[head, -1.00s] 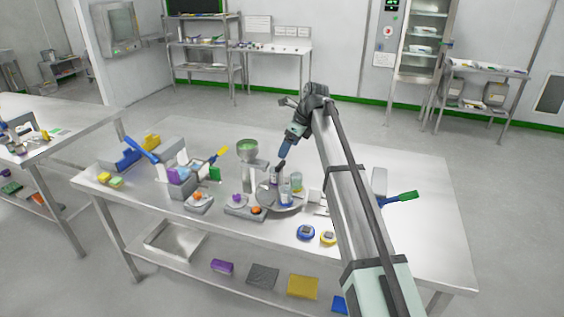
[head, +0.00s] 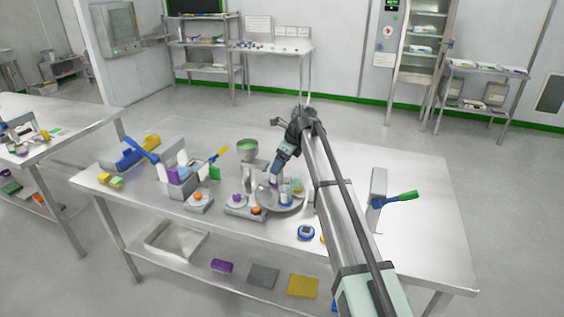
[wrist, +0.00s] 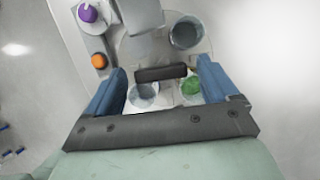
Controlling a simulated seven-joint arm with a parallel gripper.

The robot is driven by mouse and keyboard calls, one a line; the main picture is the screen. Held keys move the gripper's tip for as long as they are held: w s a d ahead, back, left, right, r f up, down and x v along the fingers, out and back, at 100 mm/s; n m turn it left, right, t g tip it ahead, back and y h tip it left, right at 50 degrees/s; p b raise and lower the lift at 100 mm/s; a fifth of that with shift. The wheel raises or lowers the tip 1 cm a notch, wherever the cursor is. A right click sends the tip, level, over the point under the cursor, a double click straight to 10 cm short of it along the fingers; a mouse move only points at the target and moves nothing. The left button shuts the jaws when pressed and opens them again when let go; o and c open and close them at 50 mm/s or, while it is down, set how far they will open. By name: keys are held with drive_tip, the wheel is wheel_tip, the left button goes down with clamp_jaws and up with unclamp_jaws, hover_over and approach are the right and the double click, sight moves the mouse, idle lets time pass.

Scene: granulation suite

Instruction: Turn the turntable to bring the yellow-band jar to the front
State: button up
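The round grey turntable (head: 268,205) sits near the middle of the table and carries several small jars. A blue-band jar (head: 285,196) stands at its front right. A jar with yellowish colour (head: 298,186), which looks like the yellow-band jar, stands at the right rim. A purple-tinted jar (head: 273,182) is partly hidden by my gripper (head: 276,172). In the wrist view, my gripper (wrist: 161,88) has its blue fingers wide apart. A clear jar (wrist: 143,94) and a jar with green inside (wrist: 190,86) show between or below them. No band colours read there.
A grey stand with a green-topped funnel (head: 247,148) stands behind left of the turntable. A base with purple and orange knobs (head: 243,211) lies at its front left. A blue round device (head: 306,232) lies front right.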

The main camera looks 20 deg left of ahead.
drive_tip(key=c, duration=1.4)
drive_tip(key=shift+c, duration=0.2)
drive_tip(key=shift+s+m, duration=0.1)
drive_tip(key=shift+m, duration=0.4)
drive_tip(key=shift+m+t+h, duration=0.3)
drive_tip(key=shift+m+t, duration=0.6)
drive_tip(key=shift+m, duration=0.8)
drive_tip(key=shift+a+m+t+h, duration=0.1)
drive_tip(key=shift+m+t+h, duration=0.2)
drive_tip(key=shift+m, duration=1)
drive_tip(key=shift+r+m, duration=0.1)
drive_tip(key=shift+m, duration=0.4)
drive_tip(key=o, duration=1.5)
drive_tip(key=shift+s, duration=0.1)
